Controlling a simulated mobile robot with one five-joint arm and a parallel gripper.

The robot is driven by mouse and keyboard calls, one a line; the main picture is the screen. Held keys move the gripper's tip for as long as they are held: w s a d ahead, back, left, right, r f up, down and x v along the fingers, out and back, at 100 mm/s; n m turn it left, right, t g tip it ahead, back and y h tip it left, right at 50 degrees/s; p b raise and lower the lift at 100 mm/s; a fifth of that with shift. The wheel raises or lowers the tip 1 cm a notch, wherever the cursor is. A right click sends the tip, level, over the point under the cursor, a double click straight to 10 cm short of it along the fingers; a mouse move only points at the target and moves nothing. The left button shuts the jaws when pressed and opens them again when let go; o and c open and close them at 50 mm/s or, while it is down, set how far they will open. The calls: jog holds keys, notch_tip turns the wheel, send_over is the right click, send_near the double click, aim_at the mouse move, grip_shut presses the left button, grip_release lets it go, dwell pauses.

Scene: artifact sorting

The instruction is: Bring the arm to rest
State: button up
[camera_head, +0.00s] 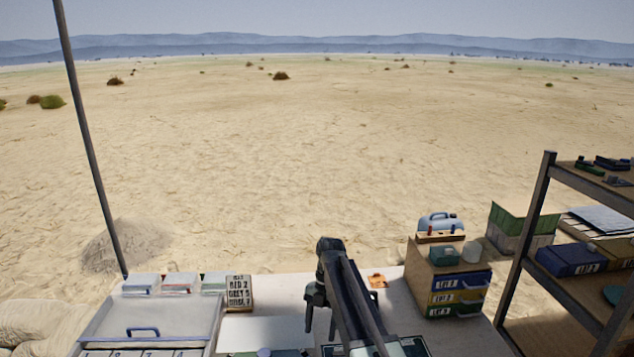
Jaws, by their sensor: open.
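My arm rises from the bottom middle of the head view and bends at a dark joint above the white table (280,292). My gripper (320,327) hangs down from that joint, over the table. Its two dark fingers are apart, and I see nothing between them. A small orange item (377,281) lies on the table to the right of the arm. My arm hides part of the table behind it.
A lettered sign (238,292) and a tray (150,315) with a blue handle are at left. A cabinet of coloured drawers (457,296) stands at right, beside a shelf rack (530,235). A pole (90,150) rises at left. Open sand lies beyond.

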jog(key=s+d+m+t, duration=0.1)
jog(key=s+d+m, duration=0.3)
jog(key=m, duration=0.6)
jog(key=s+d+f+m+t+h, duration=0.1)
jog(key=s+d+m, duration=0.4)
jog(key=m, duration=0.5)
jog(key=s+d+m+t, duration=0.1)
jog(key=s+d+m, duration=0.3)
jog(key=d+m, duration=0.3)
jog(key=m, duration=0.3)
jog(key=shift+s+d+f+m+t, duration=0.2)
jog(key=shift+f+m+t, duration=0.1)
jog(key=shift+t, duration=0.1)
